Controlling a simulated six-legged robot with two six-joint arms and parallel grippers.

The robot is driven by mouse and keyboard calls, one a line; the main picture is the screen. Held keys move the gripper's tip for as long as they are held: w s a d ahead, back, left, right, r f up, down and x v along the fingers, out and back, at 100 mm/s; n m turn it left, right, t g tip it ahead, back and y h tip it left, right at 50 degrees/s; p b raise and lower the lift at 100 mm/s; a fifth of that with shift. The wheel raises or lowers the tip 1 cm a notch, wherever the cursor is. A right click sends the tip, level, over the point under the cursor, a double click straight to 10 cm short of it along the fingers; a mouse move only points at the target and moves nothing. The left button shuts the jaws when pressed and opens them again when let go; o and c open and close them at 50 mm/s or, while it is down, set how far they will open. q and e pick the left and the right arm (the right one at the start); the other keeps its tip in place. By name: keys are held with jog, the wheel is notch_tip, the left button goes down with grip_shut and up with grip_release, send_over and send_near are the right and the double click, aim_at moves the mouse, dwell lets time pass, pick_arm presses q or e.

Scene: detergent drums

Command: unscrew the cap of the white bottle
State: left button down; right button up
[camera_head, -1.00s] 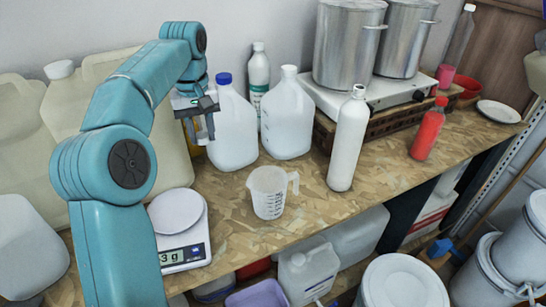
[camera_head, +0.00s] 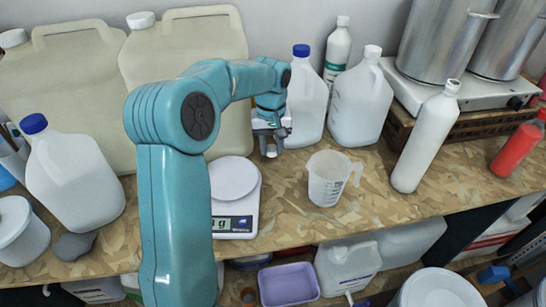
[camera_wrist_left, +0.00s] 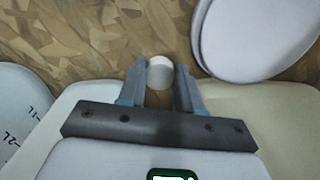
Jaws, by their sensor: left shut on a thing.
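The white bottle (camera_head: 425,140) is tall and slim and stands upright on the worktop, right of the measuring jug. My left gripper (camera_head: 270,149) is well left of this bottle, just behind the scale and in front of the blue-capped jug. It is shut on a small white round piece that looks like a cap (camera_wrist_left: 160,72), seen between the fingertips in the left wrist view (camera_wrist_left: 160,78). My right gripper is not in view.
The scale (camera_head: 234,205) and the measuring jug (camera_head: 328,180) stand near my left gripper. A blue-capped jug (camera_head: 305,105) and a white-capped jug (camera_head: 360,105) are behind. A red bottle (camera_head: 515,150) stands at right. Bare worktop lies between scale and measuring jug.

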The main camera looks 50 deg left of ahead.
aim_at(273, 166)
pick_arm(q)
notch_tip(273, 166, down, 4)
jog(key=shift+w+f, duration=0.1)
jog(key=shift+f, duration=0.4)
jog(key=shift+d, duration=0.1)
jog(key=shift+f, duration=0.15)
jog(key=c, duration=0.8)
grip_release()
notch_tip(273, 166, up, 12)
jog(key=shift+r, duration=0.2)
